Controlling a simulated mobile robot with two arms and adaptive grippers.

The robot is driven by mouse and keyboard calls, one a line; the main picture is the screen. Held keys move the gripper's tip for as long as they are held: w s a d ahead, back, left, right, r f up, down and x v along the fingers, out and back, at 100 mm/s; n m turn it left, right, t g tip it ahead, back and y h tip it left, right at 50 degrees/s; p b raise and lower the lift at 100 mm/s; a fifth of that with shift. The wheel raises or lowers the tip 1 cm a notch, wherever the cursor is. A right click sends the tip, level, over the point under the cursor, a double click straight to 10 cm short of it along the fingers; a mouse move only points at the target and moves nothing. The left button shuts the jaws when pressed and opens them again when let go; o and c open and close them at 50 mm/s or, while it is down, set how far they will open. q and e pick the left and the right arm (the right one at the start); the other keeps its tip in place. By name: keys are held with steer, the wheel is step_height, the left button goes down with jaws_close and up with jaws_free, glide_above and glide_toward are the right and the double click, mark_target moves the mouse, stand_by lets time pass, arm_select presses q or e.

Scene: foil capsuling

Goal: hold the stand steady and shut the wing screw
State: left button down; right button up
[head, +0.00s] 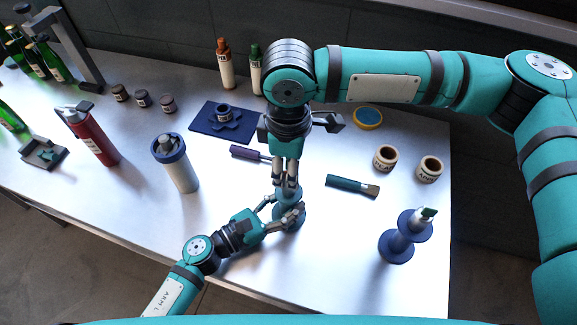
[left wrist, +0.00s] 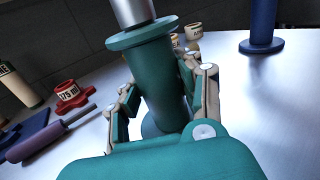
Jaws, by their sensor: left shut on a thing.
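The teal stand (head: 289,194) is upright on the table at the middle front. In the left wrist view its column (left wrist: 162,80) has a flange at the top and a pale metal cylinder (left wrist: 133,10) above it. My left gripper (head: 287,214) comes in low from the left, its fingers around the column; it also shows in the left wrist view (left wrist: 162,108), shut on the stand. My right gripper (head: 286,184) points down at the stand's top from above. Whether its fingers are open or shut is unclear. I cannot make out the wing screw.
A blue stand (head: 396,247) with a green-tipped top is at right. A purple-handled tool (head: 246,154), a teal-handled brush (head: 352,186) and a blue mat (head: 203,128) lie behind. A white canister (head: 179,172) stands left. The front right table is mostly clear.

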jaws_close()
steer(key=shift+n, duration=0.3)
steer(key=n, duration=0.7)
steer(key=shift+n, duration=0.3)
steer(key=n, duration=0.5)
steer(key=shift+n, duration=2.7)
